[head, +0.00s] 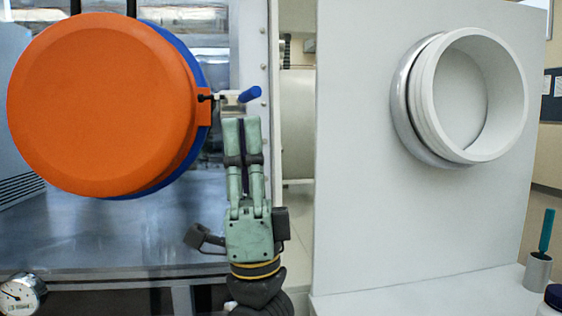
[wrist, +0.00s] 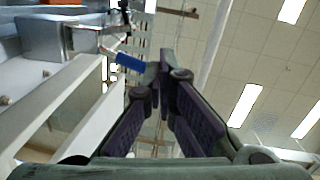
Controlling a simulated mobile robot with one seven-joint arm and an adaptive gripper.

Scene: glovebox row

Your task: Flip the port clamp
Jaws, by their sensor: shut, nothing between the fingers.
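The port clamp (head: 228,97) is a small metal latch with a blue-tipped lever (head: 250,94), at the right edge of the round orange port cover (head: 100,105). The lever points right and slightly up in the head view. My gripper (head: 242,122) is upright, just below the lever, its fingers together and empty. In the wrist view the blue lever tip (wrist: 130,62) is just left of my fingertips (wrist: 162,72). I cannot tell whether the fingers touch it. The fingers hide part of the area below the clamp in the head view.
A blue ring (head: 203,75) shows behind the orange cover. A white panel (head: 355,200) with an open round white port (head: 470,95) stands at right. A pressure gauge (head: 20,294) is at lower left. A metal cup (head: 537,272) holding a teal-handled tool (head: 546,230) stands at lower right.

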